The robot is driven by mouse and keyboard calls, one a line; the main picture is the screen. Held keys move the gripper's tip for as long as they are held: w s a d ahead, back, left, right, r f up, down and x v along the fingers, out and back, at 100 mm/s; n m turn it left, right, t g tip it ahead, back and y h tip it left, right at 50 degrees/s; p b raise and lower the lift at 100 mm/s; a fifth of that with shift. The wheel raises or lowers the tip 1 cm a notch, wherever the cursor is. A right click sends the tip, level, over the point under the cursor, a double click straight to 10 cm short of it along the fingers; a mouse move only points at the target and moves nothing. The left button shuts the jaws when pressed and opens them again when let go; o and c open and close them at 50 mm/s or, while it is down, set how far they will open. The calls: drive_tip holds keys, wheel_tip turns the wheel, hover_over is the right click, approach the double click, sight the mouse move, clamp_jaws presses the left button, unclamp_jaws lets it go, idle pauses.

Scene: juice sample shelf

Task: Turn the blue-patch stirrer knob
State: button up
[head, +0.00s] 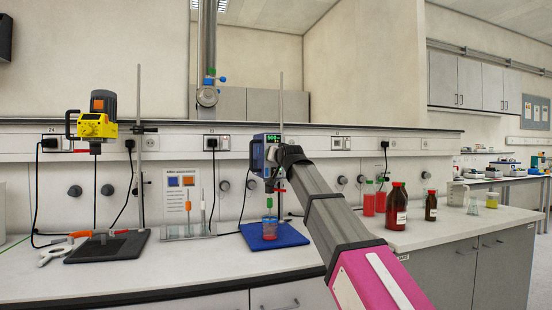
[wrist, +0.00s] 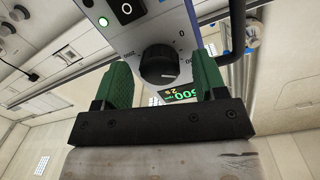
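The blue stirrer (head: 259,157) stands above a blue base plate (head: 290,235) in the head view, its green display lit and my arm reaching up to its face. In the wrist view its front panel (wrist: 140,30) appears upside down, with a black round knob (wrist: 158,66) with a white pointer mark. My gripper (wrist: 163,80) is open, one green finger on each side of the knob, with a visible gap on both sides. In the head view my wrist hides the knob and fingers.
A yellow stirrer (head: 97,125) with an orange patch stands at left on a dark plate. A beaker with red liquid (head: 269,229) is below the blue stirrer. Red-brown bottles (head: 396,205) stand right of my arm. A sign (head: 180,190) stands between the stirrers.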

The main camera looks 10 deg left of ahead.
drive_tip(key=v, duration=1)
drive_tip(key=shift+s+d, duration=0.2)
drive_tip(key=shift+s, duration=0.1)
drive_tip(key=shift+s+f, duration=0.1)
